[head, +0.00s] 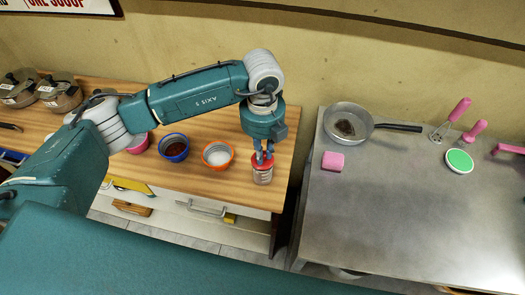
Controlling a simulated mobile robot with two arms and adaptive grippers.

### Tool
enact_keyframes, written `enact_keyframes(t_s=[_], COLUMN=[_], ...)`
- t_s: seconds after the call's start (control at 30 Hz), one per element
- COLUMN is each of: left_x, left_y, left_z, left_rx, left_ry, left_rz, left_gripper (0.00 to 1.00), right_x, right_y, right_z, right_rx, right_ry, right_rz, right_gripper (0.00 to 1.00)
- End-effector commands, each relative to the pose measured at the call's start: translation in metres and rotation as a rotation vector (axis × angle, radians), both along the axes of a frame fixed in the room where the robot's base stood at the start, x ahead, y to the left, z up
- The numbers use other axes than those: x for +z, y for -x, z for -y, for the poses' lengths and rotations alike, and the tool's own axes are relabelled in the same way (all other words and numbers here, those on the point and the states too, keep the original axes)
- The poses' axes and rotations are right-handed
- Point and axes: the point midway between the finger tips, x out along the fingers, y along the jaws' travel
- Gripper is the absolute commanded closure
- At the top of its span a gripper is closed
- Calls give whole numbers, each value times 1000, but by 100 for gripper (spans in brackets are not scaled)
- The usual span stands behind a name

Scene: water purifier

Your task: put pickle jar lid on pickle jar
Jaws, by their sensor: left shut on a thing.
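The pickle jar (262,178), small and clear, stands upright on the wooden counter near its right front corner. The red pickle jar lid (262,164) is at the jar's mouth, directly above it. My left gripper (263,156) points straight down and is shut on the lid. At this size I cannot tell whether the lid is seated on the rim or just above it. The gripper hides part of the lid. My right gripper is not in view.
An orange bowl of white powder (217,154) is just left of the jar. A blue bowl (173,147) and a pink bowl (139,144) stand farther left. A gap separates the counter from the grey metal table (400,215), which holds a frying pan (348,124) and pink block (333,161).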

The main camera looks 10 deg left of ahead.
Motion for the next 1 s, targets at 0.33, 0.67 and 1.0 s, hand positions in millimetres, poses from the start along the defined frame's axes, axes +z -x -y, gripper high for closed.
enact_keyframes(t_s=[0.33,0.67,1.0], left_x=[-4,-11,-13], left_y=[0,0,0], left_z=[0,0,0], left_rx=[0,0,0], left_ry=[0,0,0], left_rz=[0,0,0], left_gripper=[99,99,77], right_x=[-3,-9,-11], right_y=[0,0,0], right_z=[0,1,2], right_rx=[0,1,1], right_ry=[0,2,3], right_rz=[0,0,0], right_gripper=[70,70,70])
